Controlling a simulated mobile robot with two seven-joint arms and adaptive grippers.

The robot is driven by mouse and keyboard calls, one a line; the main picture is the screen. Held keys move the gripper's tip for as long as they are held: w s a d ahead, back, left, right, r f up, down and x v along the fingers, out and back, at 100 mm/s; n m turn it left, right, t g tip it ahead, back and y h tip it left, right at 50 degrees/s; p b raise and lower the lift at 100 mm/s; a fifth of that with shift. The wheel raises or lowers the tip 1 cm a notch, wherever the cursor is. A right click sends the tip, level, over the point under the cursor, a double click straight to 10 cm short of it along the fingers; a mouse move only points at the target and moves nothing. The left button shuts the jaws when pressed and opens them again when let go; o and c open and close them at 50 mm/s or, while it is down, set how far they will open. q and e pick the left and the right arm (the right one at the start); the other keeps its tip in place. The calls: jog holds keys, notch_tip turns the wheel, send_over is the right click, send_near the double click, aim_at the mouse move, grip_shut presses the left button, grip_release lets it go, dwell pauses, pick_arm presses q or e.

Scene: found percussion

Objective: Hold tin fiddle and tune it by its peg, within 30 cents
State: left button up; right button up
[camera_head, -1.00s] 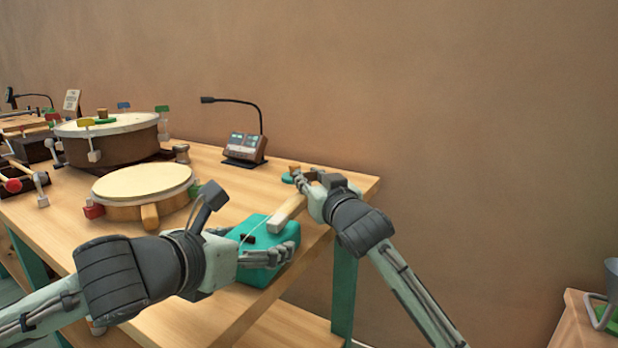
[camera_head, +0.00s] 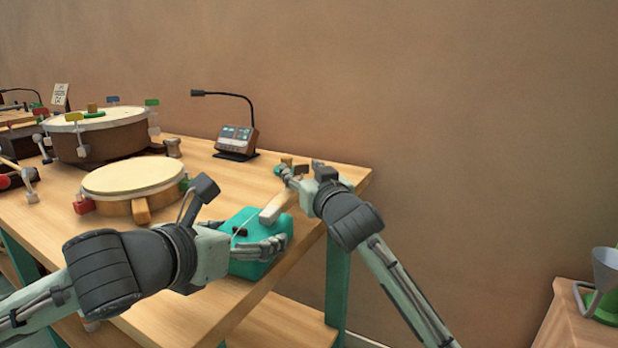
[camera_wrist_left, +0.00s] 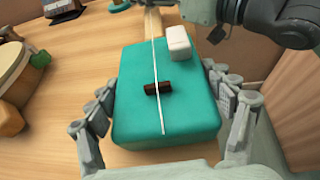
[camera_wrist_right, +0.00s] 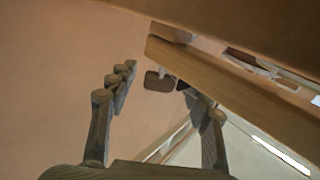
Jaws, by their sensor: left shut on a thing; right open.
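The tin fiddle has a teal body (camera_head: 243,226) at the table's front right edge, with a pale neck (camera_head: 278,204) running away from me. My left gripper (camera_wrist_left: 165,112) is shut on the teal body, fingers along both sides. The left wrist view shows a white string over a dark bridge (camera_wrist_left: 157,88), and a white block (camera_wrist_left: 179,43) on the body. My right gripper (camera_head: 301,170) is open at the neck's far end. In the right wrist view, a brown peg (camera_wrist_right: 158,82) beside the neck (camera_wrist_right: 235,92) shows between the spread fingers, with no clear contact.
A tuner-like device (camera_head: 236,141) with a gooseneck stands at the table's back. Drums (camera_head: 132,176) with coloured pegs stand to the left. A green and grey funnel-like object (camera_head: 606,275) is on a stand at far right. The wall is close behind the table.

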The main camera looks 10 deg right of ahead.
pick_arm(q)
jog(key=o, duration=1.4)
jog(key=shift+c, duration=0.2)
pick_arm(e)
jog(key=v, duration=1.1)
jog(key=shift+s, duration=0.25)
pick_arm(q)
jog(key=shift+r, duration=0.1)
